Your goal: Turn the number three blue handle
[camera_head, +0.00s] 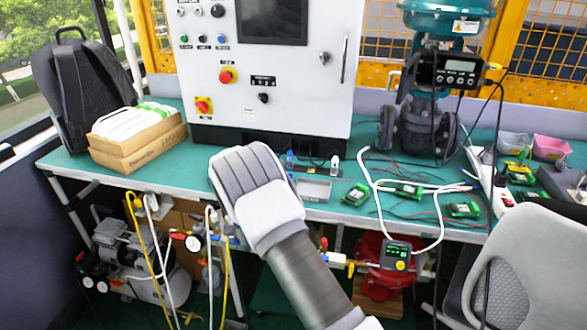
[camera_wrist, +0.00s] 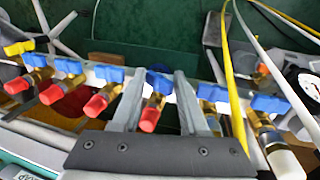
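In the wrist view a row of brass valves with blue handles runs along a pale pipe. My gripper (camera_wrist: 158,77) is open, with one grey finger on each side of a blue handle (camera_wrist: 159,84) and its red-capped outlet (camera_wrist: 150,116). This handle is third from the right among the blue ones; no number is readable. I cannot tell whether the fingers touch it. Other blue handles are to the left (camera_wrist: 110,74) and right (camera_wrist: 213,93). In the head view my arm hides the gripper and most of the row.
A yellow hose (camera_wrist: 228,75) and a pressure gauge (camera_wrist: 309,84) are right of the gripper in the wrist view. A yellow handle (camera_wrist: 18,48) is at the far left. In the head view the green table (camera_head: 100,188) is above the valves, and a compressor (camera_head: 130,250) stands below left.

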